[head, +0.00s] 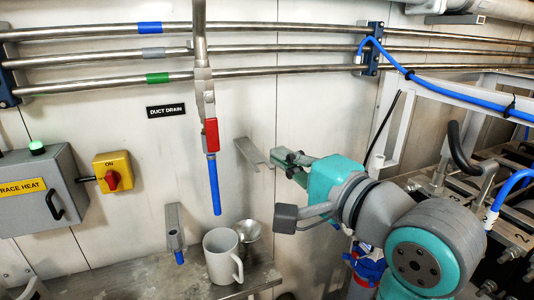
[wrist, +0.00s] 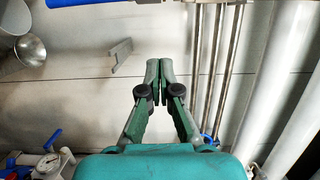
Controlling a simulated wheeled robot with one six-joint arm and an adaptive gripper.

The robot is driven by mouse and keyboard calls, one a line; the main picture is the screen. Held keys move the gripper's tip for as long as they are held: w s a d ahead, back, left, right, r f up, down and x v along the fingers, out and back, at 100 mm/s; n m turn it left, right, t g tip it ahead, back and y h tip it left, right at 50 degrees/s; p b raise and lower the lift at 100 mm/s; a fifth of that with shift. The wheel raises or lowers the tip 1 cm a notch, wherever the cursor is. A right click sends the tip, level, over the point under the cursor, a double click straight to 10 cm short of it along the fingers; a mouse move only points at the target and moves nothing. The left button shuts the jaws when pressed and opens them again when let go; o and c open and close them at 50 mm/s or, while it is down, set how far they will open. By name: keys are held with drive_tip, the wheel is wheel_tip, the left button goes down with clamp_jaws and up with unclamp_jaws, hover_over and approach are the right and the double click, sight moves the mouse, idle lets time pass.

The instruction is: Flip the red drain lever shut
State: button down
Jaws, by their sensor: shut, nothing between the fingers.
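The red drain lever (head: 211,135) sits on a vertical metal drain pipe (head: 200,60), beside the "DUCT DRAIN" label (head: 166,110). It lies along the pipe, roughly vertical. A blue tube (head: 214,187) hangs below it. My gripper (head: 284,158) is to the right of the lever and a little lower, apart from it. In the wrist view my gripper (wrist: 160,65) has its fingertips together with nothing between them. The red lever does not show in the wrist view; a blue tube end (wrist: 75,3) shows at its top edge.
A metal bracket (head: 250,153) is on the wall between the lever and my gripper. A white mug (head: 221,258) and metal funnel (head: 248,231) stand below on a metal shelf (head: 150,280). Horizontal pipes (head: 290,50) cross above. A yellow switch box (head: 113,171) is at left.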

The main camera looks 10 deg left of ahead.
sight(211, 123)
drive_tip(key=w+a, duration=0.4)
drive_tip(key=a, duration=0.5)
drive_tip(key=shift+a, duration=0.25)
drive_tip(key=shift+a+f, duration=0.1)
